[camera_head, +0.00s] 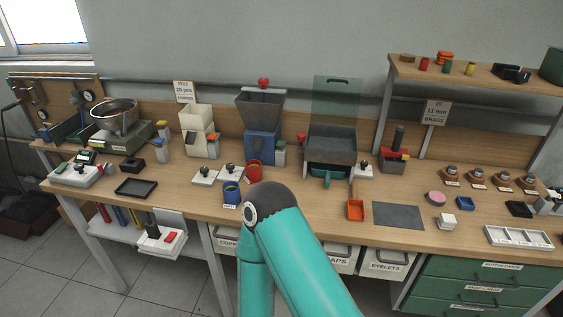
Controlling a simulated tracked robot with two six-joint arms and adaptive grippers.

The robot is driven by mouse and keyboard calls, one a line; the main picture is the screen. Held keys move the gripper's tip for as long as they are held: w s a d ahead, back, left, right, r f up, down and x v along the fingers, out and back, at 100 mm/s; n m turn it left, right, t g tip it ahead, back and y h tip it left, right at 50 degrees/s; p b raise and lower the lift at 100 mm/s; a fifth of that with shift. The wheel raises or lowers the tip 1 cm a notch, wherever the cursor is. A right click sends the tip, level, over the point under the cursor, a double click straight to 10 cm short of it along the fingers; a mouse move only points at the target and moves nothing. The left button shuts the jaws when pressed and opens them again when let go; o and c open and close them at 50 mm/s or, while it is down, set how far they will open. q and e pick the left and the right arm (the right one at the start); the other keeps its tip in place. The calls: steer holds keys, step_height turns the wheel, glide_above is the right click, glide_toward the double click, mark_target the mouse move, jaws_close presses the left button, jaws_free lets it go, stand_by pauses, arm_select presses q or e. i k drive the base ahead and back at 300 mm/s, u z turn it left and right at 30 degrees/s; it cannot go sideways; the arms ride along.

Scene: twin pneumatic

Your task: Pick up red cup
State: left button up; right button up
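A red cup (254,170) stands upright on the wooden workbench, in front of the blue-based hopper machine. A blue cup (231,192) stands in front and to the left of it, nearer the bench's front edge. A teal arm of mine rises from the bottom of the picture, and its bent joint is in front of the bench edge, below and right of the cups. Neither of my grippers shows in the head view. Nothing is seen holding the red cup, and its front is unobstructed.
The wooden bench (290,207) has two small white-based levers left of the red cup. The blue-based hopper machine (262,125) stands behind it. Labelled bins hang below the front edge.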

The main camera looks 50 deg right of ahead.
mark_target(253, 171)
steer(key=z, duration=0.2)
steer(key=i, duration=0.65)
steer(key=z, duration=0.35)
steer(key=k, duration=0.9)
steer(key=z, duration=0.2)
steer(key=i, duration=0.7)
